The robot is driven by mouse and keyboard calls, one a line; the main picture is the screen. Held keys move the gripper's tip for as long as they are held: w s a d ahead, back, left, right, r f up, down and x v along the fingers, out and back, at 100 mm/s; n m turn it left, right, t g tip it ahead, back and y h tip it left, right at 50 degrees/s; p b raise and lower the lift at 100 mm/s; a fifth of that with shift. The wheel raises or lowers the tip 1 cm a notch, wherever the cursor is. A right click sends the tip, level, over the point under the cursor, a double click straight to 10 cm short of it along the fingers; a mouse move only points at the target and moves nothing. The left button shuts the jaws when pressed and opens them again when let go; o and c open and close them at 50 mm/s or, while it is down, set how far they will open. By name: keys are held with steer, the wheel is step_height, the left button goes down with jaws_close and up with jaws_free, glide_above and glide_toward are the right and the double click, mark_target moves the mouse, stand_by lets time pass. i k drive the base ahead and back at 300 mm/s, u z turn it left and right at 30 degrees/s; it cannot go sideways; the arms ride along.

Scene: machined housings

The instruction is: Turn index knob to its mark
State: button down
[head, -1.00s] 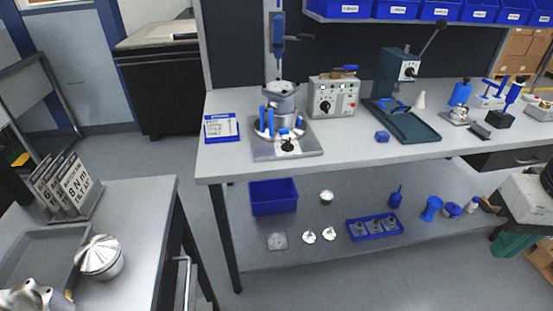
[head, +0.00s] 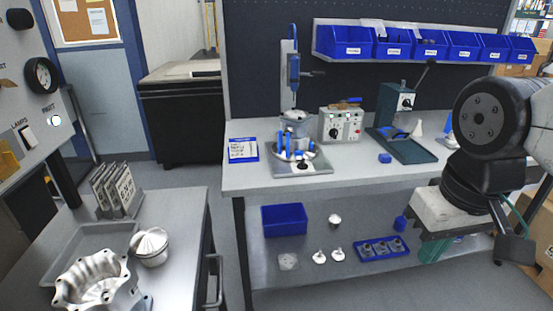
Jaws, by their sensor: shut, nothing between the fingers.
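A round fixture (head: 296,153) with blue clamps sits on a grey base plate (head: 318,168) at the left of the bench, with a metal housing (head: 296,124) on it. A small black knob (head: 303,166) is at the front of that plate and looks like the index knob. Its pointer and mark are too small to read. A grey control box (head: 341,123) beside the fixture also has a black knob (head: 333,133). My gripper is not in view; only links of my arm show at the right, well apart from the fixture.
The bench (head: 262,182) has a clear front edge. A cart (head: 190,215) with housings is at the near left. Open floor lies between cart and bench.

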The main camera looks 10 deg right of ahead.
mark_target(302, 165)
steer(key=i, duration=1.65)
